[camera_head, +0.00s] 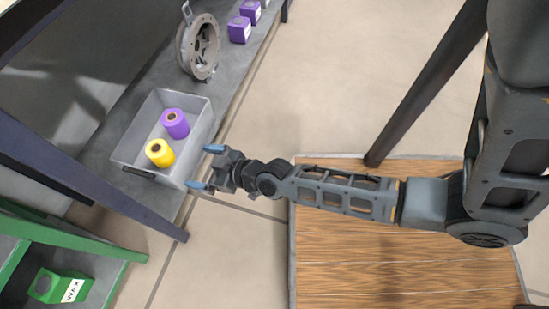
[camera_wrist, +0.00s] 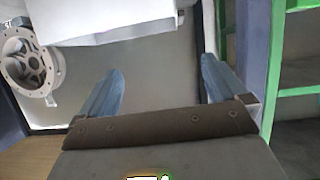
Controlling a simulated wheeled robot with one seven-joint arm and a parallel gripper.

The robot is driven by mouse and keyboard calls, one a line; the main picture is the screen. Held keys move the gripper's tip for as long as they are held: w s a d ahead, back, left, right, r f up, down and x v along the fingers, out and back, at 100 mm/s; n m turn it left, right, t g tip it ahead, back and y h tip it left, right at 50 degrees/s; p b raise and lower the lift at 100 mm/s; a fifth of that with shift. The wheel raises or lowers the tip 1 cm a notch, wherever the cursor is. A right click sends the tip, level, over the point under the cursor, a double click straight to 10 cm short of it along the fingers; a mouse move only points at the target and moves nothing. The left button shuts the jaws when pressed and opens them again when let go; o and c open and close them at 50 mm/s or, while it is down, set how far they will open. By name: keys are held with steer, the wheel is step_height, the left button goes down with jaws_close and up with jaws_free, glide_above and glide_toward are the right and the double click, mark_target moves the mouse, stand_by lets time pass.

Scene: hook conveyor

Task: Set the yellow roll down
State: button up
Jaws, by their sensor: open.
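A yellow roll (camera_head: 160,153) lies in a grey bin (camera_head: 203,135) on the grey shelf, in the part nearer the picture's bottom. A purple roll (camera_head: 175,124) is beside it in the same bin. My gripper (camera_head: 203,168) is open and empty, just outside the bin's right side, with its blue fingers apart. In the wrist view, my gripper's two fingers (camera_wrist: 160,90) are spread with nothing between them. A pale bin wall (camera_wrist: 110,30) shows at the top of that view. The rolls do not show in the wrist view.
A grey metal wheel-like part (camera_head: 198,48) stands on the shelf beyond the bin. Purple boxes (camera_head: 239,30) stand farther along. A green rack (camera_head: 75,240) with a green wax box (camera_head: 60,287) is at lower left. A dark beam (camera_head: 90,190) runs near the bin.

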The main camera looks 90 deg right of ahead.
steer(key=s+a+r+n+t+y, duration=0.1)
steer(key=s+a+r+y, duration=0.1)
steer(key=s+a+r, duration=0.3)
steer(key=s+a+r+n+y, duration=0.2)
steer(key=s+a+r, duration=0.4)
steer(key=s+r, duration=0.7)
step_height(320, 180, up, 7)
steer(key=shift+s+f+t, duration=0.2)
steer(key=shift+t, duration=0.2)
